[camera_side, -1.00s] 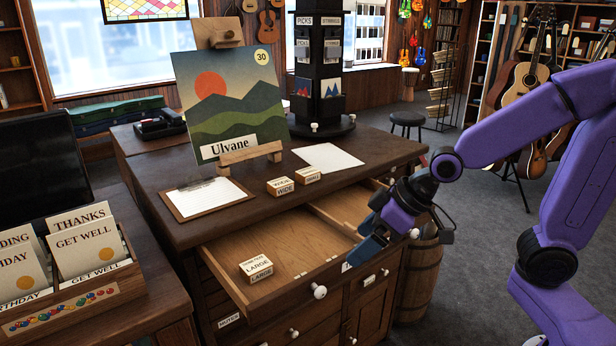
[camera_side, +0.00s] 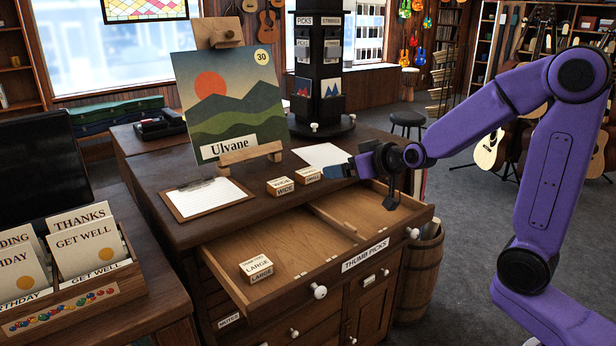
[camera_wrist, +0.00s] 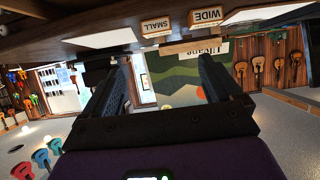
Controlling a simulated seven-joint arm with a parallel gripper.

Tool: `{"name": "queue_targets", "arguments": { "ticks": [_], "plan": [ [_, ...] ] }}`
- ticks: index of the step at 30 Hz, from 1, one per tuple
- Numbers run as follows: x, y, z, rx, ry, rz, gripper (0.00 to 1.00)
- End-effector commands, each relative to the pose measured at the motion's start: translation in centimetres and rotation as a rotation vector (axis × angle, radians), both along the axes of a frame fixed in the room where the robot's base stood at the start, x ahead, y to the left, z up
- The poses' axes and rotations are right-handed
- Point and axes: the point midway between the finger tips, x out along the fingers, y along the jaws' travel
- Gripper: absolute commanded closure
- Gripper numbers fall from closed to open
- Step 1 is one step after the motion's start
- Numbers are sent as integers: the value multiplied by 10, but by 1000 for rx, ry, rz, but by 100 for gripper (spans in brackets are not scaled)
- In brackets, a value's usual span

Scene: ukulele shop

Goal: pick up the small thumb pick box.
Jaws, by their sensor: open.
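The small thumb pick box (camera_side: 308,174), a little wooden box with a white label, sits on the counter top behind the open drawer. It also shows in the wrist view (camera_wrist: 156,27), upside down with "SMALL" readable, ahead of and above the gap between the fingers. My gripper (camera_side: 336,171) is just right of this box in the side view, at about counter height. In the wrist view my gripper (camera_wrist: 166,66) has its two dark fingers spread apart with nothing between them. I cannot tell whether a fingertip touches the box.
The wide box (camera_side: 280,186) stands just left of the small one. The large box (camera_side: 256,268) lies in the open drawer (camera_side: 320,258). A clipboard (camera_side: 207,199), a paper sheet (camera_side: 318,155) and an easel with a painting (camera_side: 232,110) occupy the counter.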

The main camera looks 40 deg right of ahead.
Motion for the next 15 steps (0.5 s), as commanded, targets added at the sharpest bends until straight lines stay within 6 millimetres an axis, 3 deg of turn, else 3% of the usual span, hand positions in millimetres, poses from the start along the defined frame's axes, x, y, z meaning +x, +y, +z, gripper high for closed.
{"name": "queue_targets", "arguments": {
  "ticks": [15],
  "plan": [
    [60, -1, -31, -1, 3, 0, 8]
  ]
}}
